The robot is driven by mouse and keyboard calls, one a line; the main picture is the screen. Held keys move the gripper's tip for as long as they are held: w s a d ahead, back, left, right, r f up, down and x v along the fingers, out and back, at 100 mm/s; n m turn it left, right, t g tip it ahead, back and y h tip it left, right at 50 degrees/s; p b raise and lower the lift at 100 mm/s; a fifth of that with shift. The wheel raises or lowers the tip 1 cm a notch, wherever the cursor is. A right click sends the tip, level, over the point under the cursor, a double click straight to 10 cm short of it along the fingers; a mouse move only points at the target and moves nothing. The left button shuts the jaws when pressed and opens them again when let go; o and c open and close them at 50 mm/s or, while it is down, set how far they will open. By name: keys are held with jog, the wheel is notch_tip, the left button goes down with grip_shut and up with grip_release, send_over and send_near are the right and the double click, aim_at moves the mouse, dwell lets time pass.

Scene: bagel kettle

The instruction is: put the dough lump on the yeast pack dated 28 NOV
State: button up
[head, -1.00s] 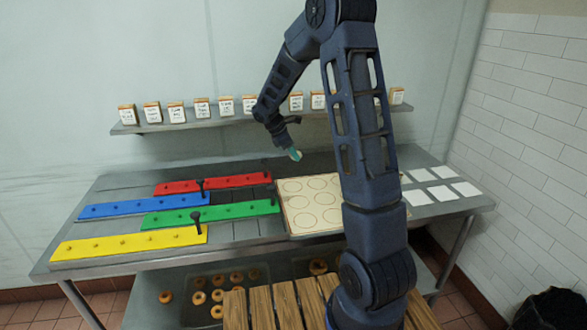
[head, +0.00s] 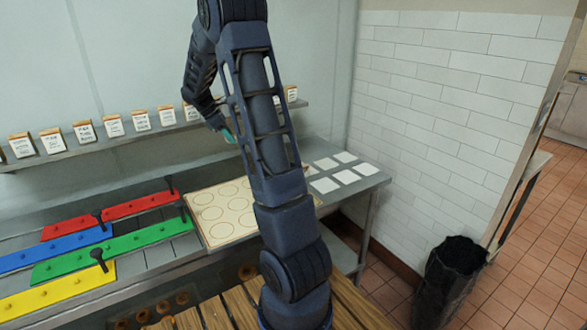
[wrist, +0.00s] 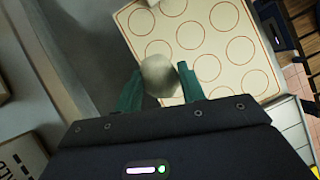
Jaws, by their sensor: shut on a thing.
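The dough lump (wrist: 160,77) is a pale, rounded piece between the green fingers of my gripper (wrist: 159,84) in the wrist view. My gripper is shut on it, held up in the air near the board. In the head view my gripper (head: 229,135) shows by its green fingertip in front of the wall shelf; I cannot make out the lump there. Several yeast packs (head: 83,131) with white labels stand in a row on the shelf. Their dates are too small to read, and my arm hides part of the row. Part of a labelled thing (wrist: 17,160) shows at the wrist view's lower left.
A cream board with circles (head: 221,222) lies on the metal counter, with white squares (head: 325,185) to its right. Red, blue, green (head: 130,239) and yellow strips with dark knobs lie left. A black bin (head: 450,275) stands on the floor at right.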

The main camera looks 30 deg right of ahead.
jog(key=s+d+r+m+g+y, duration=0.1)
jog(key=s+d+r+m, duration=0.15)
jog(key=d, duration=1.05)
jog(key=s+d+r+m+g+y, duration=0.15)
jog(key=s+d+m, duration=0.25)
jog(key=d, duration=0.9)
jog(key=shift+h, duration=0.35)
notch_tip(320, 180, down, 20)
jog(key=shift+s+r, duration=0.15)
jog(key=shift+r, duration=0.05)
jog(key=shift+f, duration=0.1)
jog(key=o, duration=1)
jog(key=shift+c, duration=0.2)
